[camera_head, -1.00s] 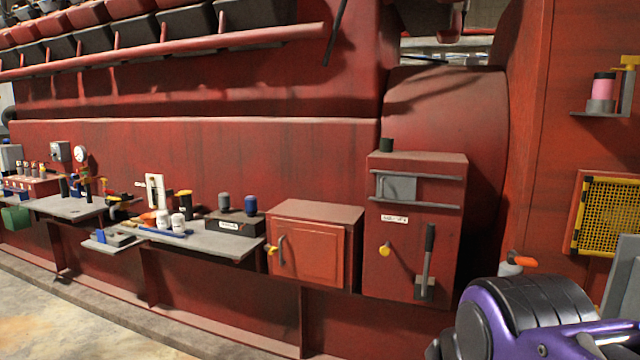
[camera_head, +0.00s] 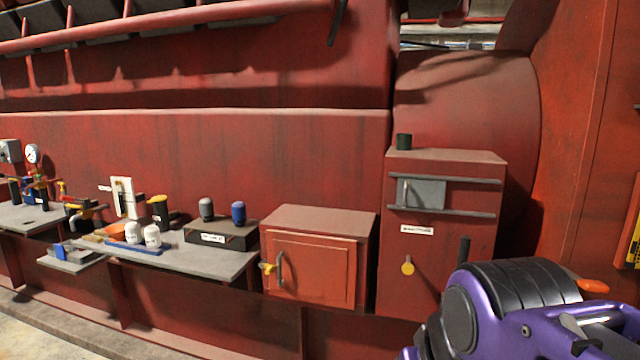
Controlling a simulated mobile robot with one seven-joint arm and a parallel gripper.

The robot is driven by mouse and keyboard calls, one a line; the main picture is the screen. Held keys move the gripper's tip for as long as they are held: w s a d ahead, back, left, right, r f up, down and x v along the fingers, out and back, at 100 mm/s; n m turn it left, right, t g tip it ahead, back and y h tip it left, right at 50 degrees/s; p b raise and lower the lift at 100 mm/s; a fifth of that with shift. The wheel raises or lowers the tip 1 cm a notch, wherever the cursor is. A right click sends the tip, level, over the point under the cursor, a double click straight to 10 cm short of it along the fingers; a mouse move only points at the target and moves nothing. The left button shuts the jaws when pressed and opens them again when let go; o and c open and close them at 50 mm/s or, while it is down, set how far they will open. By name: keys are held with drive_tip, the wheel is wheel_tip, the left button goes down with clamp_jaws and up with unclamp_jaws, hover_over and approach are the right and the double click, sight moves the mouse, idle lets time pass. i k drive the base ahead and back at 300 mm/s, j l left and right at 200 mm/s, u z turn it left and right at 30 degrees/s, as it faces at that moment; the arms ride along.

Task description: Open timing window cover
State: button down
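A grey plate (camera_head: 426,194), apparently the timing window cover, sits between two horizontal rails on the front of the tall red box (camera_head: 440,250). It is toward the left of the rails, with a small upright handle (camera_head: 403,192) near its left edge. A white label (camera_head: 417,229) is below the lower rail; its text is too small to read. My gripper is out of view. A purple and black part of my arm (camera_head: 530,310) fills the lower right and hides the box's lower right part.
A yellow knob (camera_head: 407,265) and a dark lever (camera_head: 463,250), mostly hidden by my arm, are on the box front. A smaller red cabinet (camera_head: 310,270) stands to its left, beside a grey shelf (camera_head: 200,258) with bottles. A dark green cylinder (camera_head: 403,141) stands on the box.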

sight(411, 192)
drive_tip(key=i+l, duration=0.2)
drive_tip(key=i, duration=0.3)
drive_tip(key=i+l+z, duration=0.1)
drive_tip(key=i, duration=0.4)
drive_tip(key=l, duration=0.1)
